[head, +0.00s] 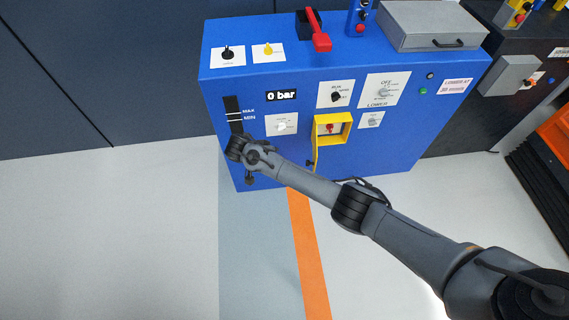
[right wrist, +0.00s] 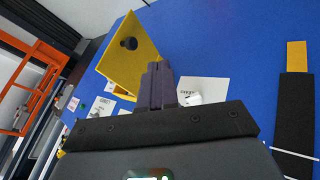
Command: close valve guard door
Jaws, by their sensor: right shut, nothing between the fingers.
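The yellow valve guard (head: 346,118) is a box on the front of the blue cabinet, with a red valve knob (head: 330,128) visible inside. Its yellow door (head: 316,150) stands open at the left side, swung out and seen almost edge-on, with a dark knob (head: 310,163). In the right wrist view the door (right wrist: 138,62) shows its face and dark knob (right wrist: 128,43). My right gripper (head: 249,178) is left of the door in the head view. Its shut, empty fingers (right wrist: 157,82) overlap the door's edge in the wrist view; I cannot tell if they touch. My left gripper is not in view.
The blue cabinet (head: 225,92) carries switches, a "0 bar" display (head: 282,96) and a level gauge (head: 232,105). A red lever (head: 319,36) and a grey box (head: 425,22) are on top. My right forearm crosses below the guard. The floor in front is clear.

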